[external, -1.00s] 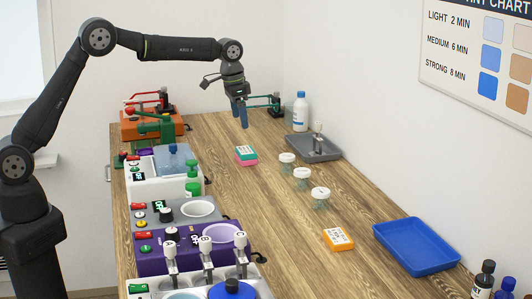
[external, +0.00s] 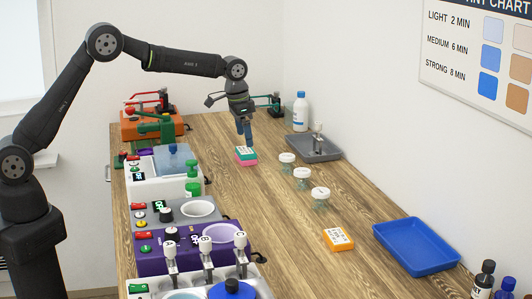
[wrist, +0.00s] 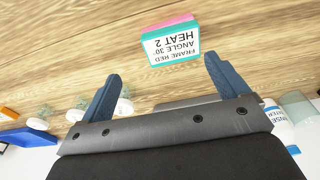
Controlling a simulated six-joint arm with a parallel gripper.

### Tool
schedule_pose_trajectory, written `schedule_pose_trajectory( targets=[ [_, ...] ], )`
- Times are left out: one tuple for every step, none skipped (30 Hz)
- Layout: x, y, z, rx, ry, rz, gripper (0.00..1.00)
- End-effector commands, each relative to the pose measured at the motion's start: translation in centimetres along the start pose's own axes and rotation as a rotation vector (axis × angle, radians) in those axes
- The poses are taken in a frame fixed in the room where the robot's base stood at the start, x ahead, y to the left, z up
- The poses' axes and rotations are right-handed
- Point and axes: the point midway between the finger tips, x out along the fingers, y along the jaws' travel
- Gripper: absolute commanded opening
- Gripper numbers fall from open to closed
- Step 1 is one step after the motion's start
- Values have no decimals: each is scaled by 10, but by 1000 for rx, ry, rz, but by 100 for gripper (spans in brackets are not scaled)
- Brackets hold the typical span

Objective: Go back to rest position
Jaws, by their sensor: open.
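My gripper (external: 245,130) hangs over the far part of the wooden bench, pointing down, with its fingers just above or behind a small teal and pink block (external: 246,156). In the wrist view my gripper (wrist: 160,85) has its two blue fingers wide apart with nothing between them. The external view does not show clearly whether the fingers touch the block.
Several white-capped jars (external: 302,173) stand right of the block. A grey tray (external: 325,155) and a white bottle (external: 300,112) are behind them. An orange box (external: 338,239) and a blue tray (external: 416,247) lie nearer. Machines, including a purple unit (external: 150,262), line the left edge.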

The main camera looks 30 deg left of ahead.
Motion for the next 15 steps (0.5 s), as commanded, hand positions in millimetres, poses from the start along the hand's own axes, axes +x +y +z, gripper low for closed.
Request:
schedule_pose_trajectory(
  targets=[
    [-8, 9, 2, 2, 3, 0, 92],
    [-11, 14, 3, 3, 3, 0, 92],
    [-16, 21, 5, 3, 3, 0, 92],
    [-19, 26, 6, 2, 3, -1, 92],
    [-22, 30, 8, 2, 3, -1, 92],
    [-26, 37, 10, 3, 2, 0, 92],
    [-30, 42, 11, 3, 2, 0, 92],
    [-33, 47, 12, 2, 2, 0, 92],
    [-38, 53, 14, 2, 2, 0, 92],
    [-41, 58, 16, 2, 2, 0, 92],
    [-44, 63, 17, 3, 2, 0, 92],
    [-48, 69, 19, 2, 2, 0, 92],
    [-52, 74, 20, 2, 2, 0, 92],
    [-56, 79, 22, 2, 3, 0, 92],
    [-60, 86, 23, 2, 4, 1, 92]
  ],
)
